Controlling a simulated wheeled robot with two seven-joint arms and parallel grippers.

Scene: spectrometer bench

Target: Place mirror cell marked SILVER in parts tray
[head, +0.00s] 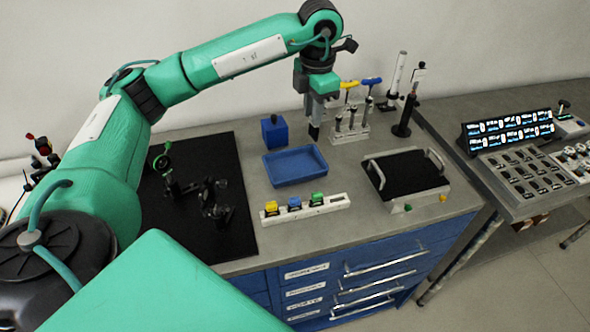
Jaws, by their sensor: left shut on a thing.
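The blue parts tray (296,181) lies empty on the grey bench top, left of the middle. My left gripper (315,122) is above the bench, just behind the tray's back right corner and left of the tool rack. It points down and is shut on a small dark thing (314,131). This thing is mostly hidden by the jaws, and I cannot read any marking on it or tell if it is the SILVER mirror cell. My right gripper is not in view.
A blue box (274,132) stands behind the tray. A tool rack (349,134) with coloured handles is right of my gripper. A white rail (306,208) with coloured blocks lies in front. Black optics (216,205) stand on the dark breadboard (238,240). A handled dark-topped unit (407,173) sits right.

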